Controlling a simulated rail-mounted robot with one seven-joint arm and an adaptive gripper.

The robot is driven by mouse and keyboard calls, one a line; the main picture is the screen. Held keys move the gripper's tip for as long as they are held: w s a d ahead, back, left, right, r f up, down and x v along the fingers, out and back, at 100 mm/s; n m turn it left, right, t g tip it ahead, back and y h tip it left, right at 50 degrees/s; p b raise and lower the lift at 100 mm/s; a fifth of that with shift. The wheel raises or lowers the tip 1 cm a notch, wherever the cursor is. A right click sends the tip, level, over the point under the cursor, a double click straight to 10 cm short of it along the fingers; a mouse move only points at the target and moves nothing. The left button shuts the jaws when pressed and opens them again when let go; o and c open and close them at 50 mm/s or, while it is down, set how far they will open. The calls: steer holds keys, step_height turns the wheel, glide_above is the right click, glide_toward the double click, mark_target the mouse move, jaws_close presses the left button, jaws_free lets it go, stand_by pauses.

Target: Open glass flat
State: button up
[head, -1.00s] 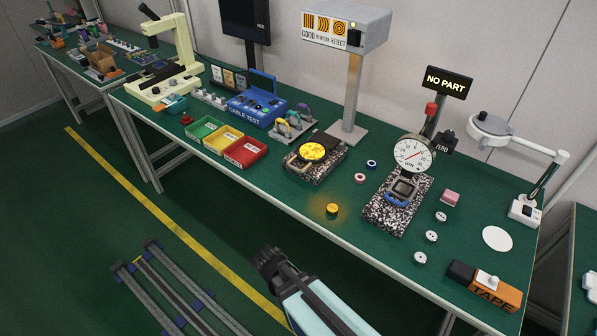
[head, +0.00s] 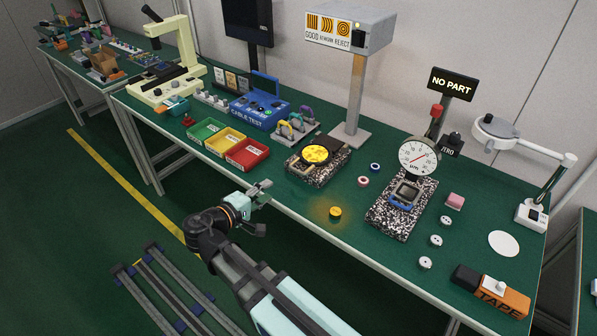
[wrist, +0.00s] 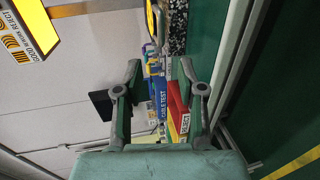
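A round, yellow-lit disc, which looks like the glass flat (head: 315,154), lies on a speckled granite block (head: 322,175) in the middle of the bench. A dark frame or plate borders it; I cannot tell its hinge or handle. Part of a yellow disc edge shows at the top of the wrist view (wrist: 151,20). My gripper (head: 262,190) is in front of the bench's front edge, left of and nearer than the block, apart from it. In the wrist view its two fingers stand wide apart with nothing between them (wrist: 162,78).
Green, yellow and red trays (head: 226,142) stand left of the block, with a blue cable tester (head: 256,108) behind them. A sign post (head: 352,95) rises behind the block. A dial gauge (head: 418,157) on granite stands right.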

mark_target(297, 172)
steer(key=p+x, duration=0.2)
steer(key=x, duration=1.3)
steer(key=shift+w+d+f, duration=0.15)
steer(key=shift+w, duration=0.15)
jaws_close()
